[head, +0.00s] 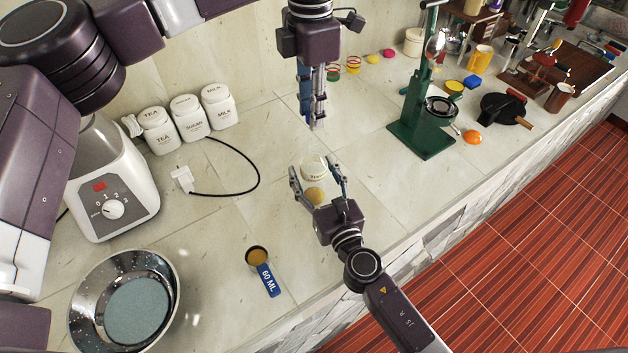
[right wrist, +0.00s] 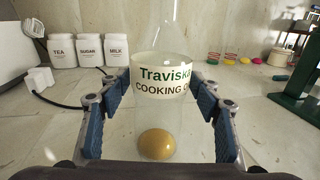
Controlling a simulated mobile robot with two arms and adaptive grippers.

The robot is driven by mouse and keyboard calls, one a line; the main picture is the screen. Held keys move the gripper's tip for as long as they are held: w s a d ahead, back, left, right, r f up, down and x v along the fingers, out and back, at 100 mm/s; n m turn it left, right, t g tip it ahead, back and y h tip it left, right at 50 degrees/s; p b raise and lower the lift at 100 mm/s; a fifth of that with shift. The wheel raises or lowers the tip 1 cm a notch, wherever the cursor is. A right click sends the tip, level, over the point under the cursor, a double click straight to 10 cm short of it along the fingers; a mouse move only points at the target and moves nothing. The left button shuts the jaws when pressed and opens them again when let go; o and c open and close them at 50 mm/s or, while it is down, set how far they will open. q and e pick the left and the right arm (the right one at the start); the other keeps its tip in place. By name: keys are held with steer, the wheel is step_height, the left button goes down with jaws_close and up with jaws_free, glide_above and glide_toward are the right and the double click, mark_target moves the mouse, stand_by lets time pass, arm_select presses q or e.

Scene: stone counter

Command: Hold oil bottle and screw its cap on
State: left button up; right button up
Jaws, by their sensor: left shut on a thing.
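A clear oil bottle (right wrist: 160,88) with a cream "Traviska Cooking Oil" label stands upright on the counter; its label also shows in the head view (head: 314,173). A yellow-brown rounded patch shows low in it. My right gripper (head: 315,170) is open, with one finger on each side of the bottle and small gaps beside it. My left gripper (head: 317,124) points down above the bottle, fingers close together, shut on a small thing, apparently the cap. The cap is hidden between the fingers. The bottle's top lies outside the right wrist view.
Tea, sugar and milk jars (head: 188,121) stand near the wall with a black cable in front. A blender base (head: 113,195), a metal bowl (head: 172,290) and a 60 ML scoop (head: 266,278) are at left. A green press (head: 425,140) stands at right. Counter around the bottle is clear.

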jaws_close()
arm_select(q)
glide_above(312, 148)
steer(key=shift+w+a+f, duration=0.1)
steer(key=shift+f, duration=2.4)
steer(key=shift+f, duration=0.15)
steer(key=shift+f, duration=0.75)
steer(key=shift+f, duration=0.6)
